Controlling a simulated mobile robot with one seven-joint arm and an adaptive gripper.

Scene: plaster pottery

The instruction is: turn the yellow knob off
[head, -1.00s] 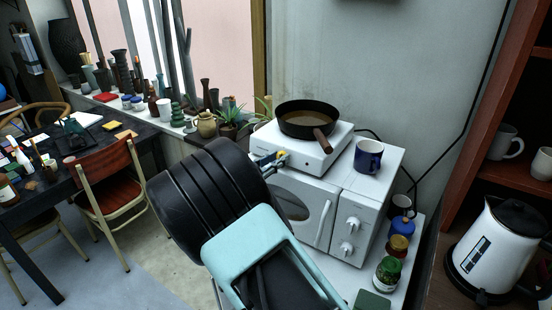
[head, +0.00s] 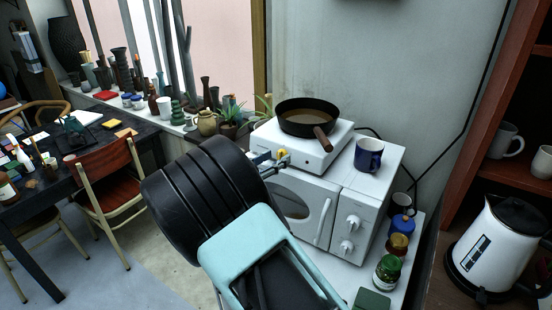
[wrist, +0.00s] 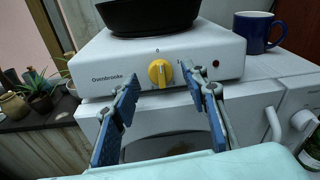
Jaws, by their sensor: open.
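The yellow knob (wrist: 159,72) is on the front of the white hot plate (wrist: 230,57), between my open fingers as seen in the wrist view. Its light pointer line leans to the lower part of the knob; the "0" mark is above it. My gripper (wrist: 160,95) is open and empty, its blue fingers pointing at the hot plate's front. In the head view the knob (head: 282,153) shows just by the fingertips of my gripper (head: 274,160). I cannot tell whether a finger touches it.
A dark pan (head: 307,118) with a brown handle sits on the hot plate. The hot plate stands on a white microwave (head: 345,205), beside a blue mug (head: 368,155). Jars (head: 387,271) stand at the lower right. A potted plant (wrist: 38,90) is left of the hot plate.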

